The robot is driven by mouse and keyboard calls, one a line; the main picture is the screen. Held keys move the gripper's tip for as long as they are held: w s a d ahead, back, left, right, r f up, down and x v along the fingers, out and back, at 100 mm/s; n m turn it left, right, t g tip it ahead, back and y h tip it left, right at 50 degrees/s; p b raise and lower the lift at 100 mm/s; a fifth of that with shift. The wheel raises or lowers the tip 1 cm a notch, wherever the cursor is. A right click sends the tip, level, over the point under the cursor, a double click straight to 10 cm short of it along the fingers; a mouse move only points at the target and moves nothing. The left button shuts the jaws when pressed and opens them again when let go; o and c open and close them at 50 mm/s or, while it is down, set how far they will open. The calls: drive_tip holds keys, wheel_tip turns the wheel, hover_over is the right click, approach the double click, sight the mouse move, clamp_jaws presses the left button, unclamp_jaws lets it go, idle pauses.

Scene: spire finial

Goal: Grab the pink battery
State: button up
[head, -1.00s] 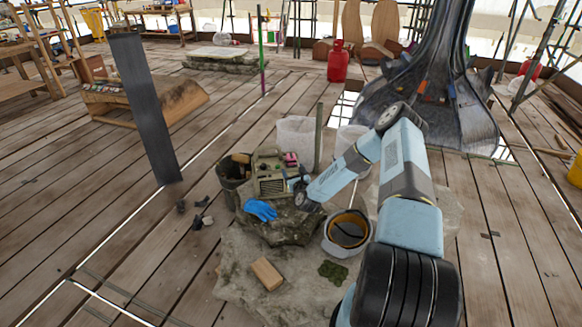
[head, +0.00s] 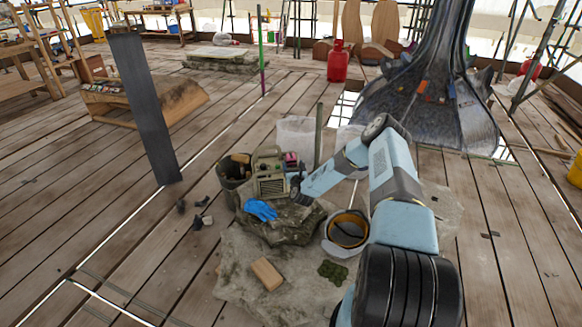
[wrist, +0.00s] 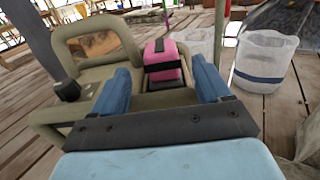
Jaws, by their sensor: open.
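The pink battery (wrist: 163,58), a pink block with a black strap, sits on an olive-green device (wrist: 95,60) with a carrying handle. In the head view the battery (head: 291,158) is a small pink patch at the top right of the device (head: 270,178), which stands on a grey stone. My gripper (wrist: 163,84) is open, with its two blue fingers on either side of the battery in the wrist view. The battery appears beyond and between the fingertips; I cannot tell whether they touch it. In the head view the fingers are too small to make out clearly.
A blue glove (head: 260,209) lies on the stone in front of the device. A dark bucket (head: 233,172) is to its left, a white bucket (head: 297,138) behind it, and a bucket with a yellow-brown rim (head: 348,231) to its right. A thin post (head: 318,135) rises close by.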

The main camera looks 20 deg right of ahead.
sight(292, 160)
drive_tip(key=shift+w+d+r, duration=0.1)
drive_tip(key=shift+w+d, duration=0.05)
drive_tip(key=shift+w, duration=0.7)
drive_tip(key=shift+w+d+r, duration=0.1)
drive_tip(key=shift+w, duration=0.8)
drive_tip(key=shift+w+d+r, duration=0.1)
drive_tip(key=shift+w+d, duration=0.05)
drive_tip(key=shift+w, duration=0.7)
drive_tip(key=shift+c, duration=0.2)
clamp_jaws()
